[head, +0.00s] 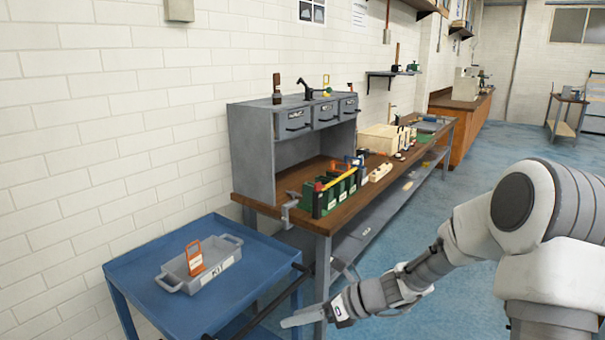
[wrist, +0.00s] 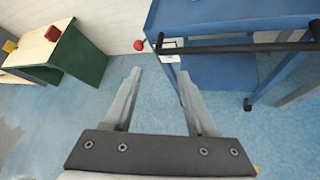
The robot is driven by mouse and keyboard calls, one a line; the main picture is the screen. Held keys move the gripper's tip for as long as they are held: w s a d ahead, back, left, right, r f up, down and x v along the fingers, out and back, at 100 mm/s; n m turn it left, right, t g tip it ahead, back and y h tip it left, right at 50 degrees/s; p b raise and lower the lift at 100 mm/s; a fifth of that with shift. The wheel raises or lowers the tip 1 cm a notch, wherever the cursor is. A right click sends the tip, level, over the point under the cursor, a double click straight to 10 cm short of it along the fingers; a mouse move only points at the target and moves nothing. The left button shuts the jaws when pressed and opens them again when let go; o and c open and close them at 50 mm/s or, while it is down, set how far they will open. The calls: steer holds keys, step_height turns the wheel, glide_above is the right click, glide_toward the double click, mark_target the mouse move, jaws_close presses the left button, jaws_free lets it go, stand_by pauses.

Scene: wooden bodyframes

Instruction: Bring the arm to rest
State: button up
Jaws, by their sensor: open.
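My gripper (head: 302,318) is at the end of my white and grey arm, low beside the blue cart. In the wrist view my gripper (wrist: 160,90) is open, with its two grey fingers apart and only blue floor between them. My arm reaches in from the right of the head view, bent, with the forearm sloping down to the left.
The blue cart (head: 140,290) with a black handle holds a grey tray (head: 173,280) with an orange-framed item (head: 194,257). A wooden workbench (head: 268,208) with green holders and a grey drawer unit (head: 252,150) stands behind. Blue floor (head: 455,185) is clear beyond.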

steer(key=s+d+r+n+t+h+p, duration=0.1)
steer(key=s+d+r+n+h+p, duration=0.1)
steer(key=s+d+r+n, duration=0.3)
steer(key=s+d+r+n+t+h+p, duration=0.1)
steer(key=s+d+r+n+h, duration=0.3)
steer(key=s+r+n, duration=0.6)
steer(key=s+d+r+n+h+p, duration=0.3)
steer(key=s+d+r+n+h, duration=0.2)
steer(key=s+r+n, duration=0.3)
steer(key=s+n, duration=0.1)
steer(key=n, duration=0.2)
steer(key=shift+d+r+t, duration=0.15)
steer(key=shift+d+t, duration=0.15)
steer(key=shift+t, duration=0.1)
steer(key=shift+w, duration=0.1)
